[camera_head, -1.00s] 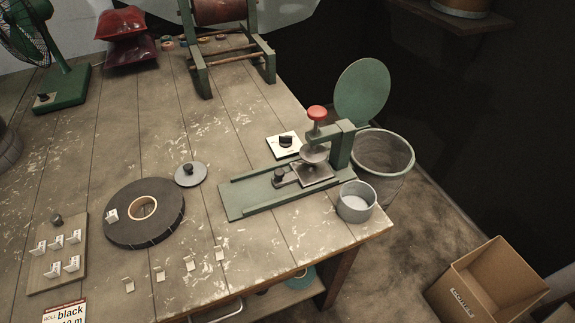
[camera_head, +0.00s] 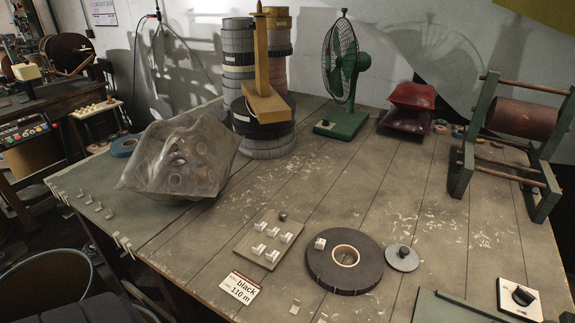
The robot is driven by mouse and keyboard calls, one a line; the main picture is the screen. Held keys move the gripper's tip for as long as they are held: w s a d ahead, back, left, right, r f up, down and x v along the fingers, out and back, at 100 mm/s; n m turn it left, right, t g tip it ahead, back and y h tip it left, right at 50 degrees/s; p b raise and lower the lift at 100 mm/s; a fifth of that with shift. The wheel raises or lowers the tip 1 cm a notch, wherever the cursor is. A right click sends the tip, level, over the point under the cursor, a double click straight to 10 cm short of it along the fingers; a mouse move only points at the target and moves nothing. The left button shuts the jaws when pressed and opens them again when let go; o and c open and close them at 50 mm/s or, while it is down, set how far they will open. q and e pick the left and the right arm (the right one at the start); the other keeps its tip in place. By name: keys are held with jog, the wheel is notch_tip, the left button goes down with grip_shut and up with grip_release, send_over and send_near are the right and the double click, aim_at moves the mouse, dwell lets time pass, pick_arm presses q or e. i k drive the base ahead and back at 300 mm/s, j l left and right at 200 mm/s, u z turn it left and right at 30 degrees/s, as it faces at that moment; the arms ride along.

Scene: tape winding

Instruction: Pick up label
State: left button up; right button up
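A white printed card (camera_head: 241,287) reading "black" and "110 m" stands at the front edge of the table. Behind it lies a small board (camera_head: 243,248) with several folded white labels (camera_head: 272,231) and a dark knob. A large black tape roll (camera_head: 316,262) with a pale core lies flat to the right of the board. A small white label (camera_head: 320,243) sits on the roll's upper left. Neither of my grippers is in view.
A clear plastic bag (camera_head: 185,160) with rolls stands left on a green mat (camera_head: 75,180). Stacked rolls (camera_head: 238,65), a green fan (camera_head: 342,75), red cushions (camera_head: 410,105) and a winding frame (camera_head: 515,120) line the back. A grey disc (camera_head: 401,258) lies right of the black roll. The middle is fairly clear.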

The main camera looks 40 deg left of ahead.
aim_at(320, 244)
jog(key=u, duration=1.15)
jog(key=l+u, duration=0.2)
jog(key=u, duration=0.2)
jog(key=k+l+u, duration=0.1)
jog(key=u, duration=0.3)
jog(key=k+l+u, duration=0.1)
jog(key=l+u, duration=0.15)
jog(key=u, duration=0.15)
jog(key=k+l+u, duration=0.1)
jog(key=u, duration=0.3)
